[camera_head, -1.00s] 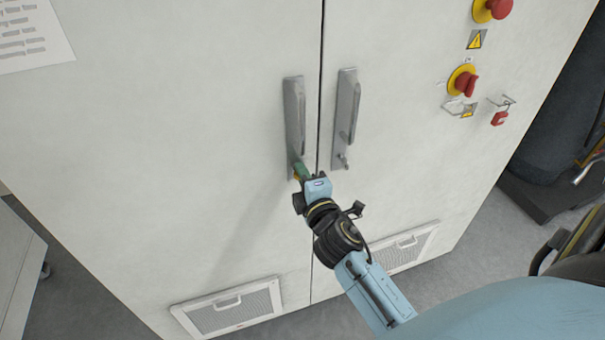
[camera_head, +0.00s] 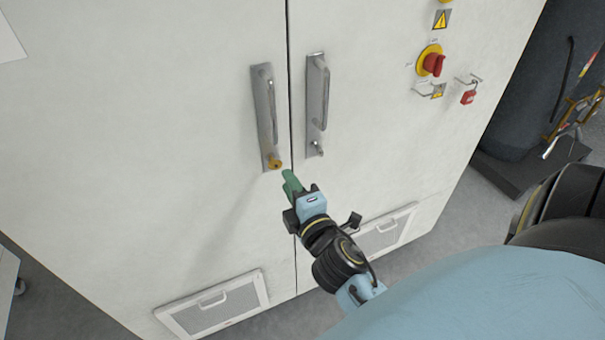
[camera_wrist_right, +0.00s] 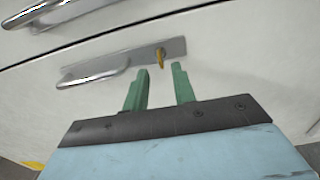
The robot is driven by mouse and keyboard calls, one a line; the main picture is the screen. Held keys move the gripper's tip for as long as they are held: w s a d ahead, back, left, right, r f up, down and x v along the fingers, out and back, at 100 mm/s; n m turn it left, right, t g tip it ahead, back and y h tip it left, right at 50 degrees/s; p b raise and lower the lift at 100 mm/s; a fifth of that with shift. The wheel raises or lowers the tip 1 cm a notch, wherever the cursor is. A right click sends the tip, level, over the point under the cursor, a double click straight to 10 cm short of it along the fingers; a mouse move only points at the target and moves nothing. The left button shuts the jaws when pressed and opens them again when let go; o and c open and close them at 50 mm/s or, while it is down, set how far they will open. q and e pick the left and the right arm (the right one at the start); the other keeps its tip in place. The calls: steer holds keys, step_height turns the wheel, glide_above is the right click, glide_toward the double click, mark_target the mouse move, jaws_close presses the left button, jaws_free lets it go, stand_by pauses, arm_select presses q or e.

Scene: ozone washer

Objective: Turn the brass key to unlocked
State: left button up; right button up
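The brass key (camera_head: 274,163) sits at the bottom of the left door's handle plate (camera_head: 262,112) in the head view. In the right wrist view the key (camera_wrist_right: 160,57) sticks out from the plate, beyond and between the fingertips. My right gripper (camera_head: 288,178) is just below and right of the key in the head view, apart from it. In the right wrist view the right gripper's green fingers (camera_wrist_right: 159,82) are spread with nothing between them. My left gripper is not in view.
The right door has its own handle plate (camera_head: 316,105) with a silver lock. A red and yellow switch (camera_head: 432,62) and a red padlock (camera_head: 468,97) are on the cabinet's right. Vents (camera_head: 212,302) are low on the doors.

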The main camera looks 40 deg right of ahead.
steer(key=b+v, duration=0.1)
steer(key=v, duration=0.5)
stand_by(0.4)
steer(key=s+a+f+m+g+y, duration=0.1)
steer(key=s+a+f+m+g, duration=0.1)
steer(key=f, duration=0.9)
steer(key=s+a+f+m+g+y, duration=0.1)
steer(key=s+a+f+g+y, duration=0.15)
steer(key=f, duration=0.85)
steer(key=s+a+f+m+g+y, duration=0.1)
steer(key=a+f+m+g, duration=0.15)
steer(key=f, duration=0.85)
steer(key=s+f+m+g, duration=0.3)
steer(key=s+f+g, duration=0.2)
steer(key=s+f, duration=0.6)
steer(key=s+d+f+m+g, duration=0.2)
steer(key=s+f, duration=0.2)
steer(key=s, duration=0.3)
steer(key=s+d+f+m+g+b, duration=0.1)
steer(key=s+d+f+m+g, duration=0.1)
steer(key=s, duration=0.6)
step_height(320, 180, down, 3)
steer(key=shift+d+r, duration=0.1)
steer(key=shift+d, duration=0.65)
steer(key=shift+o, duration=0.5)
